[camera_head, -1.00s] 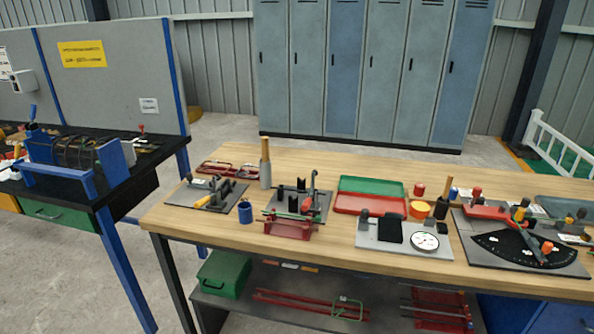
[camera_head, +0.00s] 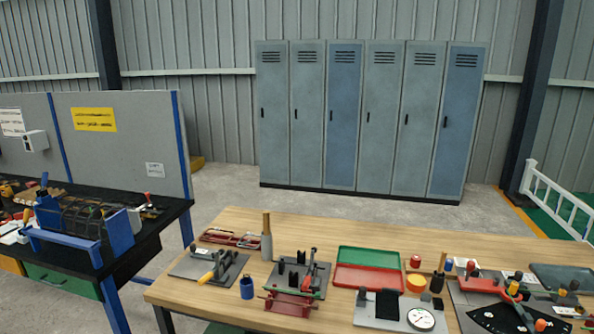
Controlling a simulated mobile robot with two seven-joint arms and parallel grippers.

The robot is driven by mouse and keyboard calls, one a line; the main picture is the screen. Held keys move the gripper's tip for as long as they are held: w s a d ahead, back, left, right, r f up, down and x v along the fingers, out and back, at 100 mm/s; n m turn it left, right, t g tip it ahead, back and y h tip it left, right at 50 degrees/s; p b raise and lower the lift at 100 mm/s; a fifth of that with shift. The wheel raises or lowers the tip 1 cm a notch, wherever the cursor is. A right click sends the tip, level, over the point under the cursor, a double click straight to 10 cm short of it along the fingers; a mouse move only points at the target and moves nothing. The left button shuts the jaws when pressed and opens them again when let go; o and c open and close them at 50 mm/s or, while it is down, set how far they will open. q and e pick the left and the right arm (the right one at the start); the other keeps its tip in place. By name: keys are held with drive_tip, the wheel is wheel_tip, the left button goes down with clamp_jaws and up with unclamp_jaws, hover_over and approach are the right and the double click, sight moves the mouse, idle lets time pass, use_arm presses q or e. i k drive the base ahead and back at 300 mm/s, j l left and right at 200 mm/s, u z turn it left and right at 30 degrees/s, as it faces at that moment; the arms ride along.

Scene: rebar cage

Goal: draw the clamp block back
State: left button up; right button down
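Neither of my grippers is in view. I cannot tell for sure which part is the clamp block. On the wooden workbench (camera_head: 230,222), a grey plate fixture (camera_head: 318,282) carries dark upright blocks (camera_head: 281,274) and a dark upright lever (camera_head: 312,262). At the front right, a grey plate with a black pad (camera_head: 389,304) carries a round white dial (camera_head: 421,319).
A blue cup (camera_head: 247,289) and a grey cylinder with a wooden handle (camera_head: 266,246) stand near the fixtures. A black-topped bench (camera_head: 172,216) stands left; lockers (camera_head: 343,130) stand behind.

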sight(519, 276)
drive_tip(key=z, duration=1.35)
drive_tip(key=i+l+u, duration=0.1)
drive_tip(key=u, duration=0.4)
drive_tip(key=l+u, duration=0.15)
drive_tip(key=u, duration=0.35)
drive_tip(key=i+l+u, duration=0.2)
drive_tip(key=l, duration=0.15)
drive_tip(key=l+u, duration=0.35)
drive_tip(key=l, duration=0.35)
drive_tip(key=l+u, duration=0.1)
drive_tip(key=l, duration=0.4)
drive_tip(key=i+l+u, duration=0.1)
drive_tip(key=l, duration=0.45)
